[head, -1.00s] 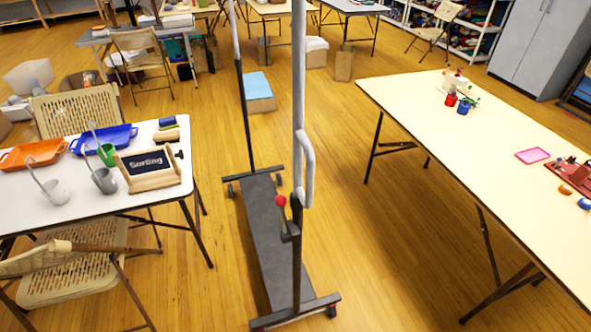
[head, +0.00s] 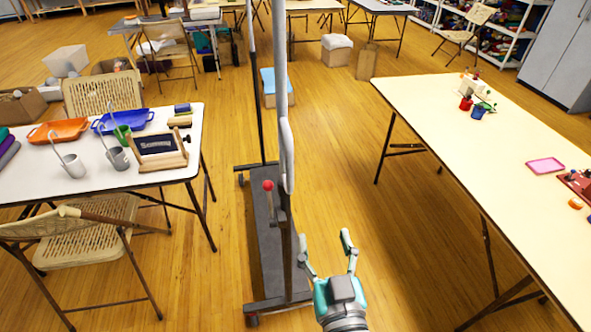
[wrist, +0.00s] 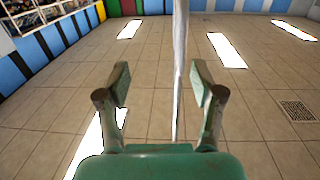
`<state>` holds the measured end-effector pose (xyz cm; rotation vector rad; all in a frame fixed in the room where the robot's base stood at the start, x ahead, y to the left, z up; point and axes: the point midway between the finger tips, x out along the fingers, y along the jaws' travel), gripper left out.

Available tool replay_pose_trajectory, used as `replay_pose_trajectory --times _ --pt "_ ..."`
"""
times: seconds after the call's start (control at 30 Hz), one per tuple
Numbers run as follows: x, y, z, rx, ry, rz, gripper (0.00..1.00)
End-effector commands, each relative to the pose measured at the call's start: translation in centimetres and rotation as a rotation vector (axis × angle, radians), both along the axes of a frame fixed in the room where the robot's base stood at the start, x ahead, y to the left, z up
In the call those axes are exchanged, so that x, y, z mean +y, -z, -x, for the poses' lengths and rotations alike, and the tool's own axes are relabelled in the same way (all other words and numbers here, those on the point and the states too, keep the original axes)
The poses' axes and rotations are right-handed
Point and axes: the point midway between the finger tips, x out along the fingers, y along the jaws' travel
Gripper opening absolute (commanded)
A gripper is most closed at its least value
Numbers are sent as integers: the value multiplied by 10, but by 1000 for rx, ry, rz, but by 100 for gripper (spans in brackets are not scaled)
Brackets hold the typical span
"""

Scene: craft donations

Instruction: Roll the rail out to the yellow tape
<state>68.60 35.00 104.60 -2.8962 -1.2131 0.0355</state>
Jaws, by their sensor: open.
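The rail (head: 281,70) is a tall wheeled frame with pale and dark posts and a long dark base (head: 266,225). It stands upright on the wooden floor between two tables. A pale loop handle (head: 287,155) is on its near post, and a lever with a red knob (head: 268,185) sits lower. My gripper (head: 325,236) is open just right of the near post, low in the head view. In the wrist view, a pale upright bar (wrist: 181,60) shows between the spread fingers (wrist: 160,85), touching neither. I cannot tell its depth. No yellow tape is visible.
A left table (head: 85,180) holds trays, cups and a sign box, with a folding chair (head: 85,235) close by. A long cream table (head: 450,145) stands on the right. A blue-topped box (head: 268,88) is on the floor behind the rail. Floor right of the rail is clear.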

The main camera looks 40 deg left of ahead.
Motion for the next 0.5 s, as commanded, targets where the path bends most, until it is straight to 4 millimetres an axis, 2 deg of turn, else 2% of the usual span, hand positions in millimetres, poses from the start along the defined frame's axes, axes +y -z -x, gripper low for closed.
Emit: replay_pose_trajectory --times 0.03,0.2,0.37,0.5 --pt "13 -12 2 -10 -23 -6 67" --pt "35 -31 6 -21 -64 -9 67" --pt "44 -34 3 -21 -73 -8 67" --pt "56 -34 -8 -21 -73 -8 67"
